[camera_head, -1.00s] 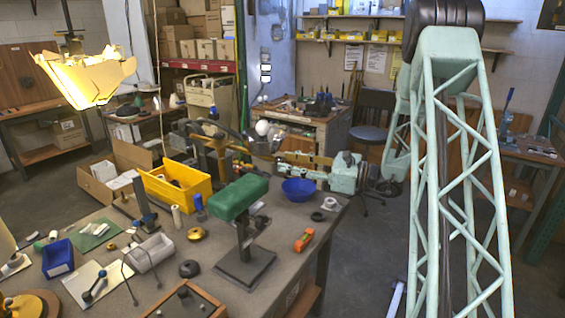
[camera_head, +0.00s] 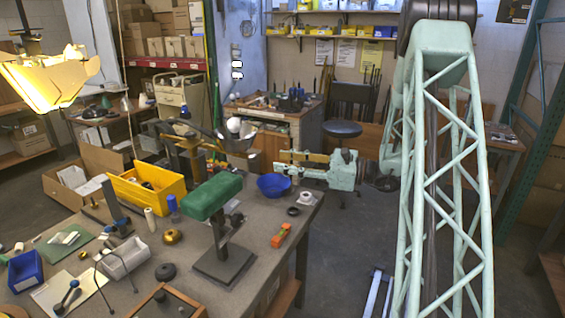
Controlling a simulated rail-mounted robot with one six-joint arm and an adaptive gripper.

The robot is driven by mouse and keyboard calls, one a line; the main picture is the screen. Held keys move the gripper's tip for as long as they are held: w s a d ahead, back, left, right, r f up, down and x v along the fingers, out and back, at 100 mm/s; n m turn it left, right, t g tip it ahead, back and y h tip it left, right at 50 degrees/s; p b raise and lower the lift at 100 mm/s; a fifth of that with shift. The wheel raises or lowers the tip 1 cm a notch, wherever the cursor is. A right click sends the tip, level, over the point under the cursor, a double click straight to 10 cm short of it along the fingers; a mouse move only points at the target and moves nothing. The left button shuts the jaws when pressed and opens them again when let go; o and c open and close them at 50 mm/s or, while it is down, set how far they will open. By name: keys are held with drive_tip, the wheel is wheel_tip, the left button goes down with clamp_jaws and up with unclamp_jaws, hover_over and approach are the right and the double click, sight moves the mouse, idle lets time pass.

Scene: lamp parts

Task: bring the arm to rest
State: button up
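My large teal lattice arm link (camera_head: 431,210) fills the right side.
The workbench (camera_head: 185,261) holds a yellow bin (camera_head: 136,196), a green-topped stand (camera_head: 212,195), a blue bowl (camera_head: 273,186) and an orange tool (camera_head: 281,235). A lit yellow lamp (camera_head: 50,80) hangs at upper left. A stool (camera_head: 342,129) stands behind.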

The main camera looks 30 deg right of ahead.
idle(0.5)
drive_tip(key=s+a+r+n+g, duration=0.35)
drive_tip(key=s+a, duration=0.25)
drive_tip(key=a, duration=0.3)
drive_tip(key=s+a+r+n+g, duration=0.3)
drive_tip(key=s+a+n, duration=0.15)
drive_tip(key=a, duration=0.45)
drive_tip(key=s+a+r+n+g, duration=0.35)
drive_tip(key=s+a, duration=0.25)
drive_tip(key=a, duration=0.3)
drive_tip(key=s+a+n+g+h, duration=0.2)
drive_tip(key=s+a+n+h, duration=0.15)
drive_tip(key=s, duration=0.65)
drive_tip(key=s+a+n+g+h, duration=0.1)
drive_tip(key=s+a+n+h, duration=0.25)
drive_tip(key=s, duration=0.65)
drive_tip(key=s+d+r+n+t+h, duration=0.2)
drive_tip(key=s+d+n+h, duration=0.3)
drive_tip(key=s, duration=0.5)
drive_tip(key=shift+s+d+r+n+t, duration=0.25)
drive_tip(key=shift+d+n+t, duration=0.55)
drive_tip(key=shift+d+n, duration=0.2)
drive_tip(key=shift+o, duration=0.4)
idle(0.4)
